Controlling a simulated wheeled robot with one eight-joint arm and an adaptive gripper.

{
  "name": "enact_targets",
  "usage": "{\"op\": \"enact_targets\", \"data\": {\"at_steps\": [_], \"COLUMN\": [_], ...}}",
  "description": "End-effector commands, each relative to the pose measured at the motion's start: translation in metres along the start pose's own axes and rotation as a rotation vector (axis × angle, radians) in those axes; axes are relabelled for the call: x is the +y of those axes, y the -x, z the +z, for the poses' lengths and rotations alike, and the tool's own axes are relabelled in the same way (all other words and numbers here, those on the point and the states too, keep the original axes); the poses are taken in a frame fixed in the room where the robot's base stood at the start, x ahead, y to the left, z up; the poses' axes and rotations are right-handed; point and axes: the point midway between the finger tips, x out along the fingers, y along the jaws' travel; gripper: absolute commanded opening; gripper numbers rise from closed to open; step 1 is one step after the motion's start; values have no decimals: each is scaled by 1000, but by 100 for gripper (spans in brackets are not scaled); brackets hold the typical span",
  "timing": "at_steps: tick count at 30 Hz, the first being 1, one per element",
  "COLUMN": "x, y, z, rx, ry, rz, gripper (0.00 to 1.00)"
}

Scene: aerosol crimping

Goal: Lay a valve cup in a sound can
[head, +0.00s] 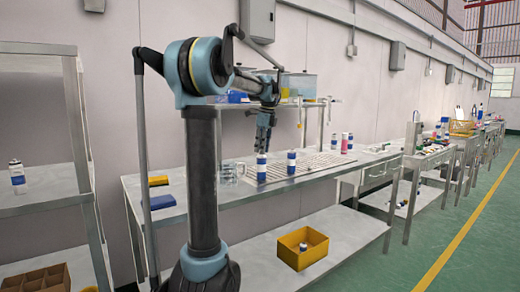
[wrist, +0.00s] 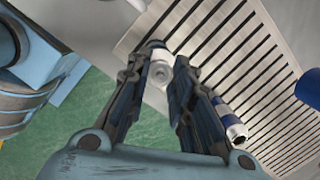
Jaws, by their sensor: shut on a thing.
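My gripper (head: 263,146) points down over the bench, just above a blue and white can (head: 261,168) that stands upright. In the wrist view my gripper (wrist: 160,78) has its fingertips close together around a small pale round piece (wrist: 160,72), which looks like a valve cup. The can (wrist: 154,45) shows directly behind it; I cannot tell whether the cup touches the can's mouth. A second blue and white can (head: 291,164) stands upright to the right; it also shows in the wrist view (wrist: 229,121). Soundness of the cans cannot be told.
A blue box (head: 162,202) and a yellow block (head: 158,181) lie at the left end. A yellow bin (head: 285,256) sits on the lower shelf. Another can (head: 17,176) stands on the left rack.

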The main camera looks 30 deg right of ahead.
Motion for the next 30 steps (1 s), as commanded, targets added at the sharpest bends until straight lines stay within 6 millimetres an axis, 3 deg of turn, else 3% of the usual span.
{"op": "enact_targets", "data": {"at_steps": [4, 6, 8, 15, 19, 30], "x": [0, 0, 0, 0, 0, 0], "y": [0, 0, 0, 0, 0, 0], "z": [0, 0, 0, 0, 0, 0], "rx": [0, 0, 0, 0, 0, 0], "ry": [0, 0, 0, 0, 0, 0], "rz": [0, 0, 0, 0, 0, 0], "gripper": [14, 35, 45, 45, 67, 68]}}
